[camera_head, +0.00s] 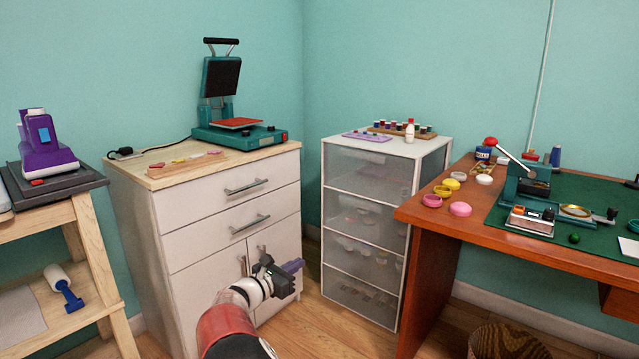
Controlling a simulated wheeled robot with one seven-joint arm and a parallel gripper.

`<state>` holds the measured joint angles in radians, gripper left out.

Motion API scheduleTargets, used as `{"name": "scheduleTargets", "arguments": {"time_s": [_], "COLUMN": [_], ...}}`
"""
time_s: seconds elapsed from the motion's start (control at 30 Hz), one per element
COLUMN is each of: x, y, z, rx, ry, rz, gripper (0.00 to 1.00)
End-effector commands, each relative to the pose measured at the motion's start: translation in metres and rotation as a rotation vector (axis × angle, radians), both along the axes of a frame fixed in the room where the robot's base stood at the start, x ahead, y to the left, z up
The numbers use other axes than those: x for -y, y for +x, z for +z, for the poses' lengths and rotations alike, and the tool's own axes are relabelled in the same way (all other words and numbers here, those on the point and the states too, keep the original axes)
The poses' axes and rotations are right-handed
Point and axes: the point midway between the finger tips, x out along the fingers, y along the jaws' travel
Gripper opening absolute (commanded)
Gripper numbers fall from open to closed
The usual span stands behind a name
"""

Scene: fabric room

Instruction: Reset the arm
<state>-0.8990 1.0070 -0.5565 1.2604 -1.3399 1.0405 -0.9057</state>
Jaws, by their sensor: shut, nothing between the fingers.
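My arm reaches up from the bottom of the head view, with a red section, a white section and a dark end. My gripper (289,268) is in front of the lower doors of the white cabinet (180,226), pointing right and slightly up. It is shut and holds nothing. The fingertips are small in the picture, and a purple-grey piece shows at the end. It appears apart from the furniture, though the exact gap to the cabinet doors cannot be told.
A teal heat press (238,136) stands on the cabinet. A drawer tower (366,232) stands right of it, and a wooden desk (418,212) with tools is farther right. A shelf (98,270) stands left. A wicker basket (505,343) is at bottom right. Floor shows between cabinet and desk.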

Motion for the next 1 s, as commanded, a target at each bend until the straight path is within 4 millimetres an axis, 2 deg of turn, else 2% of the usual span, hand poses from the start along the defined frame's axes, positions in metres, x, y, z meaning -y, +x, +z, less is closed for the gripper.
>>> {"name": "scheduleTargets", "arguments": {"time_s": [0.33, 0.57, 0.67, 0.8, 0.9, 1.0], "x": [0.066, 0.129, 0.162, 0.208, 0.231, 0.245], "y": [-0.015, -0.044, -0.069, -0.121, -0.163, -0.208], "z": [0.019, 0.038, 0.048, 0.064, 0.075, 0.084], "rx": [0.008, 0.037, 0.065, 0.129, 0.188, 0.252], "ry": [0.228, 0.486, 0.650, 0.938, 1.140, 1.331], "rz": [-0.140, -0.297, -0.395, -0.566, -0.687, -0.800], "gripper": [0.00, 0.00, 0.00, 0.00, 0.00, 0.00]}}
